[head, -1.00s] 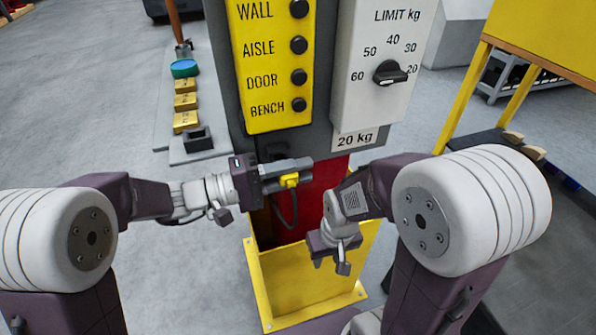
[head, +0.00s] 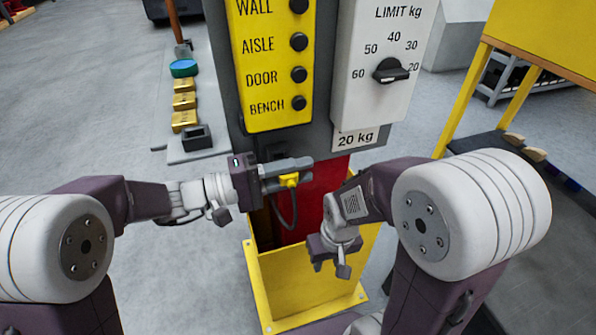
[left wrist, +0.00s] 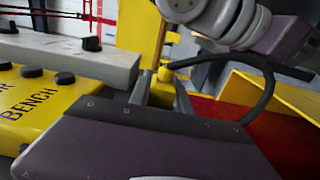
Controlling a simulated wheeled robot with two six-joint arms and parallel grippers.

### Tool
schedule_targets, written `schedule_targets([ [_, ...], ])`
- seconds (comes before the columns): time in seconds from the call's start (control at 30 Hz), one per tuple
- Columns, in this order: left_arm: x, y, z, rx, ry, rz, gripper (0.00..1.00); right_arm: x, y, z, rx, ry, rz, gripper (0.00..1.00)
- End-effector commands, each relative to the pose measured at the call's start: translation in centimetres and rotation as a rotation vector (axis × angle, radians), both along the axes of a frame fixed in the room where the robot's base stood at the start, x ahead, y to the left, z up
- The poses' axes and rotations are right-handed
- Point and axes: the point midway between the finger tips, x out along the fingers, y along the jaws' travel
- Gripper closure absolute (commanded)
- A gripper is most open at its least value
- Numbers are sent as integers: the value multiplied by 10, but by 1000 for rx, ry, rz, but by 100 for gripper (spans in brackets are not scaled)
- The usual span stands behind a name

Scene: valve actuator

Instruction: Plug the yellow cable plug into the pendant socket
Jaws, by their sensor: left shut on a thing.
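The yellow cable plug (head: 289,180) is between the fingers of my left gripper (head: 291,172), which is shut on it in front of the grey post. The plug also shows in the left wrist view (left wrist: 164,74), small between the fingers. Its black cable (head: 294,212) hangs in a loop below, and arcs to the right in the left wrist view (left wrist: 262,85). The yellow pendant panel (head: 270,75) is above the gripper. A dark part shows under the panel, but I cannot make out the socket opening. My right gripper (head: 329,263) hangs lower right, apart from the plug; its finger gap is unclear.
A grey limit box with a black knob (head: 391,71) stands right of the panel. Yellow blocks (head: 184,102) lie on a floor plate at left.

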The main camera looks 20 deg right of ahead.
Motion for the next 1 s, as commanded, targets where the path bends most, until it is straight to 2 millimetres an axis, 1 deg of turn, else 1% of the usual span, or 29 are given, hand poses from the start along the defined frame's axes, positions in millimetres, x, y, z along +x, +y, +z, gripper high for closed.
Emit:
schedule_targets([
  [0.17,1,0,0,0,0,0,100,0,0,0,0,0,0,64],
  [1.0,22,1,0,0,0,0,100,0,0,-3,0,0,0,64],
])
